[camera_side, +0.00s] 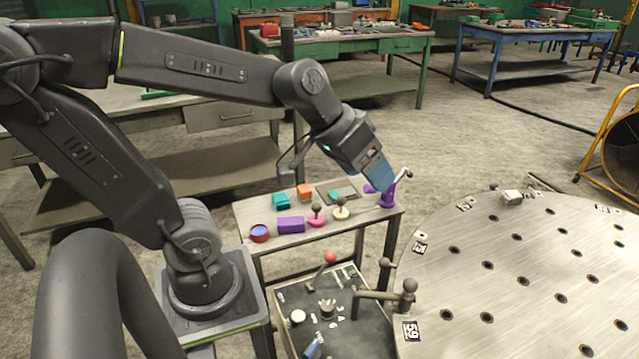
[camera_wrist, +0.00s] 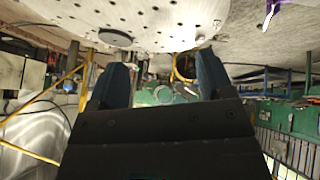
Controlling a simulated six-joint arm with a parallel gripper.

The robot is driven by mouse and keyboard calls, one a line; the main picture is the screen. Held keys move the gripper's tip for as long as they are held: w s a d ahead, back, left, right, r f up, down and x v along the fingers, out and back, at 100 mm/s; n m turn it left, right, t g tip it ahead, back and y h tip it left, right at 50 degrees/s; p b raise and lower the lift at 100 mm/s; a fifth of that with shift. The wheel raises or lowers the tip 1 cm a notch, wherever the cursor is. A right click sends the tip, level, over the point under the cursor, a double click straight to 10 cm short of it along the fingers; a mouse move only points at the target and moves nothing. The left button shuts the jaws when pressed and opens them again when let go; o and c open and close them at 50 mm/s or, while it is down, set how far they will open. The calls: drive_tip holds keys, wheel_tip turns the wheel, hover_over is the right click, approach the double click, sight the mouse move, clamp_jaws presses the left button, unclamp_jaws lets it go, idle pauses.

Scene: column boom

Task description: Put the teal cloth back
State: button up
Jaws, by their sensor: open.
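A small teal block-like item (camera_side: 281,201) lies at the back left of the small grey table; it may be the folded teal cloth. A smaller teal patch (camera_side: 336,195) lies on a dark flat mat or tray (camera_side: 349,189) further right, and I cannot tell which of the two is the cloth. My gripper (camera_side: 383,177) has blue fingers and is above the right end of the small table, to the right of both teal items. In the wrist view, my gripper (camera_wrist: 162,72) has its fingers wide apart with nothing between them.
A large perforated round table (camera_side: 520,265) stands right.

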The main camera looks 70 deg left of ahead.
drive_tip(key=s+m+g+y, duration=0.1)
drive_tip(key=s, duration=0.7)
drive_tip(key=shift+d+f+m+y, duration=0.3)
drive_tip(key=shift+d+m+y, duration=0.05)
drive_tip(key=shift+m+y, duration=0.05)
idle(0.6)
